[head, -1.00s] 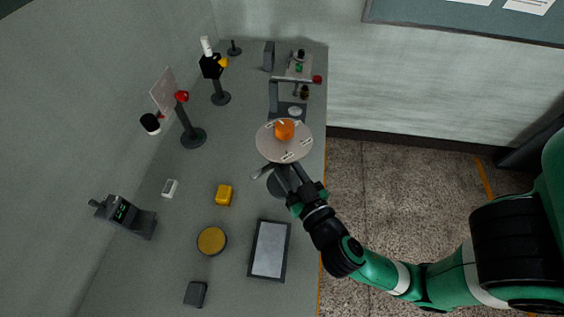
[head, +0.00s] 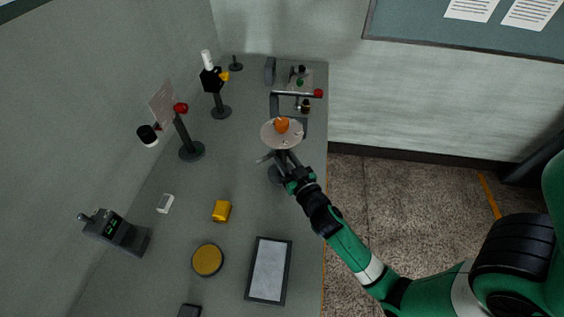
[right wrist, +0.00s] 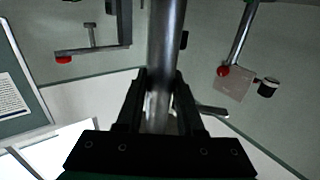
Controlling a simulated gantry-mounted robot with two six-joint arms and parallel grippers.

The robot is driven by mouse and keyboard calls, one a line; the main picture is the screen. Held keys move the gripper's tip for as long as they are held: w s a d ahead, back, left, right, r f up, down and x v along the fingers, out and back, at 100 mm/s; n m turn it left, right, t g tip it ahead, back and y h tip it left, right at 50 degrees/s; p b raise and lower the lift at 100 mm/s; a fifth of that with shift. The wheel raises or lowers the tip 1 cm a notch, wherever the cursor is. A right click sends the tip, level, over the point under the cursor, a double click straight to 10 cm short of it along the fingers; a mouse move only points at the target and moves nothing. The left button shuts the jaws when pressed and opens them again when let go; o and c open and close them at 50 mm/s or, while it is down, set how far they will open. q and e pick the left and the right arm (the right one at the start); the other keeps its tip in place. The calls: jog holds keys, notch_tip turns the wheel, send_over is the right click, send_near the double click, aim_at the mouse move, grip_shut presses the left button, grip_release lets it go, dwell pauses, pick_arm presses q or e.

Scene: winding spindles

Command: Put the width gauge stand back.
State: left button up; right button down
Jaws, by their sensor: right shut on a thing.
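The width gauge stand appears to be the stand with a pale round disc (head: 270,141), small marks near the disc's rim and an orange knob (head: 282,125) in its middle. Its dark round base (head: 274,175) shows partly below the disc, at the table's right side. My right gripper (head: 293,176) reaches in from the right below the disc and is shut on its metal post (right wrist: 165,45), which runs between the fingers in the right wrist view. The post looks upright. I cannot tell whether the base touches the table. My left gripper is not in view.
A grey bracket with a red knob (head: 318,93) stands just behind the disc. Two dark stands (head: 192,151) (head: 221,111) are at the left. A yellow block (head: 221,211), a round yellow-topped disc (head: 207,260) and a framed panel (head: 268,270) lie nearer. Grey tabletop between them is clear.

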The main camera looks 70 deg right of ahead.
jog(key=shift+w+d+f, duration=0.1)
jog(key=shift+d+f, duration=0.05)
jog(key=shift+f+b, duration=1.4)
jog(key=shift+f, duration=0.4)
jog(key=c, duration=0.5)
grip_release()
jog(key=shift+r, duration=0.15)
jog(key=b+v, duration=0.2)
jog(key=v, duration=1)
jog(key=shift+d+r+b, duration=0.1)
jog(key=shift+b, duration=0.3)
